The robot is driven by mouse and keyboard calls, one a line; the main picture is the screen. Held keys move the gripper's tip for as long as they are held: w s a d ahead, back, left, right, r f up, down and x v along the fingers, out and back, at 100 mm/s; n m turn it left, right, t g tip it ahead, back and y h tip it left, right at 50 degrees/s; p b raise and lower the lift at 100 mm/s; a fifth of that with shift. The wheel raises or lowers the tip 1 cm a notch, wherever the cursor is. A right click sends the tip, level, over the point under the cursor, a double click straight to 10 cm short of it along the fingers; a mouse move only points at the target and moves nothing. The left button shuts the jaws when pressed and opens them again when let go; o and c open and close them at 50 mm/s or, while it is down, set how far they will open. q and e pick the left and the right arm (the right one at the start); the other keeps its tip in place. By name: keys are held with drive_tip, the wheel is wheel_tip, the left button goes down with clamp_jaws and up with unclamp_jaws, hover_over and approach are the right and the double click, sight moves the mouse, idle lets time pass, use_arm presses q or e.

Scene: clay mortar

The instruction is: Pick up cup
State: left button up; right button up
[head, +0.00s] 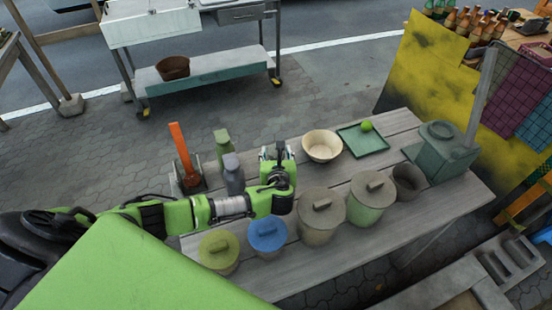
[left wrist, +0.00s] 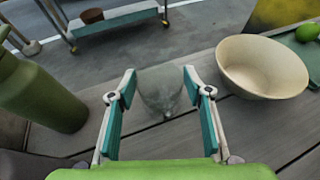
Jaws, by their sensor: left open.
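A translucent grey cup (left wrist: 160,92) stands on the wooden table (left wrist: 240,135) in the left wrist view. My left gripper (left wrist: 160,76) is open, with one teal-padded finger on each side of the cup in the picture. A gap shows between the cup and each finger. I cannot tell how far the cup reaches between the fingers. In the head view, my left gripper (head: 277,153) is over the back half of the table. I cannot make out the cup there. My right gripper is in neither view.
A cream bowl (head: 322,146) is right of the gripper, beside a green tray (head: 350,150) with a lime (head: 366,126). A green bottle (head: 222,142) and grey bottle (head: 233,176) stand left.

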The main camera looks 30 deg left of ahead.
use_arm(q)
drive_tip(key=x, duration=0.5)
drive_tip(key=shift+w+a+f, duration=0.15)
drive_tip(key=shift+w+a, duration=0.1)
drive_tip(key=shift+w, duration=0.1)
drive_tip(key=c, duration=1)
drive_tip(key=shift+c, duration=1.2)
